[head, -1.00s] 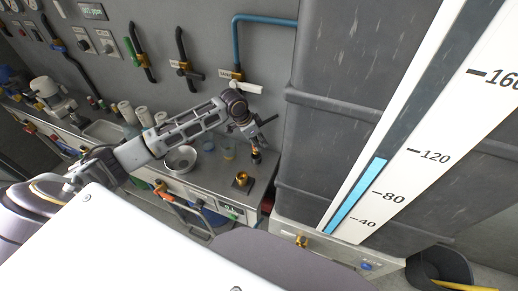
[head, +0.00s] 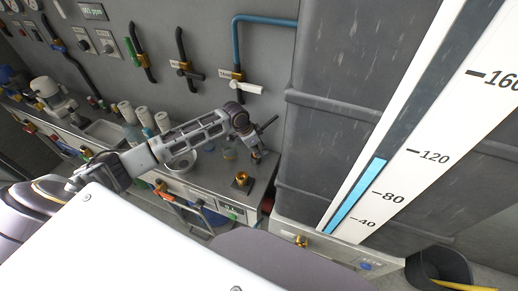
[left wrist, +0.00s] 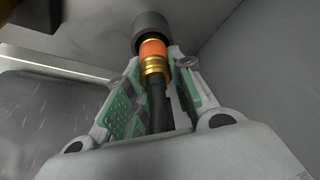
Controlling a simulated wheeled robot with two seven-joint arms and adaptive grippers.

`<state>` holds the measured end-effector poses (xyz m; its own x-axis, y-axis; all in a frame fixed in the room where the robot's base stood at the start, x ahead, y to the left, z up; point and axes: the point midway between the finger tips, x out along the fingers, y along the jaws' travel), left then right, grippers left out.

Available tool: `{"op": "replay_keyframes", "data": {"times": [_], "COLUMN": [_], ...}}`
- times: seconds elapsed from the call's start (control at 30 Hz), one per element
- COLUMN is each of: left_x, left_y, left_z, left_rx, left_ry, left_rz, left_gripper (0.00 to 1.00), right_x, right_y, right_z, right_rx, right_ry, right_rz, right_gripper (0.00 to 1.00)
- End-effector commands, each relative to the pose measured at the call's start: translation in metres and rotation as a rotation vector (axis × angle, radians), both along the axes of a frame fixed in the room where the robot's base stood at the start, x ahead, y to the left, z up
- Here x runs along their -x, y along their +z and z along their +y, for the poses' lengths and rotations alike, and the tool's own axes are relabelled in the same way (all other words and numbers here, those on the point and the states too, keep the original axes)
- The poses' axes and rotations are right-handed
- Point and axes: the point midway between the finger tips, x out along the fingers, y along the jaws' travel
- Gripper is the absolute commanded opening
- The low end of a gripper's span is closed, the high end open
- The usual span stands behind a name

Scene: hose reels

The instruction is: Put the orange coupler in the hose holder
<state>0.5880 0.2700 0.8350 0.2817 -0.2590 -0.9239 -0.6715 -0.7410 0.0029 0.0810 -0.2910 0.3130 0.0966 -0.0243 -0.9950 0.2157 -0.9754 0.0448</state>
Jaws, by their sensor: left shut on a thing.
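The orange coupler (left wrist: 153,50) shows in the left wrist view as an orange band above a brass collar, with a dark cap beyond it and a black hose running back between the fingers. My left gripper (left wrist: 156,88) is shut on it, its green-padded fingers on both sides. In the head view the left gripper (head: 256,152) is over the right end of the bench; the coupler is too small and covered to make out there. A brass fitting (head: 241,181), which looks like the hose holder, stands on the bench just below and left of the gripper. My right gripper is out of view.
The metal bench (head: 213,175) carries a bowl (head: 181,166), partly behind my arm, and white bottles (head: 126,112). A large grey tank (head: 335,110) stands close on the right. A white valve handle (head: 247,87) juts from the wall above the gripper.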

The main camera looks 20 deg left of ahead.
Motion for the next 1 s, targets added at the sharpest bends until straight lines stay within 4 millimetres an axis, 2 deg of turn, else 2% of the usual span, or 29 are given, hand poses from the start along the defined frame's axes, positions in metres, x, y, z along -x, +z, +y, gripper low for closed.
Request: {"op": "replay_keyframes", "data": {"times": [0.1,0.13,0.3,0.73,1.0], "left_x": [0.000,0.000,0.000,0.000,0.006], "left_y": [-0.002,-0.002,-0.002,0.001,0.023], "left_z": [0.000,0.000,0.000,0.000,0.007], "left_rx": [0.000,0.000,0.000,0.000,-0.001], "left_ry": [0.001,0.001,0.000,-0.001,0.001], "left_rz": [0.000,0.000,0.000,0.000,-0.002], "left_gripper": [0.00,0.26,0.45,0.45,0.45], "right_x": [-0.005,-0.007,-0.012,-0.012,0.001], "right_y": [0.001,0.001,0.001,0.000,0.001], "right_z": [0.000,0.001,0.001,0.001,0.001], "right_rx": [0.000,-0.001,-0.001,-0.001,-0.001], "right_ry": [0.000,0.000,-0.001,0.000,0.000], "right_rz": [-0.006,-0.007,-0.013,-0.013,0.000], "right_gripper": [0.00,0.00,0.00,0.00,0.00]}}
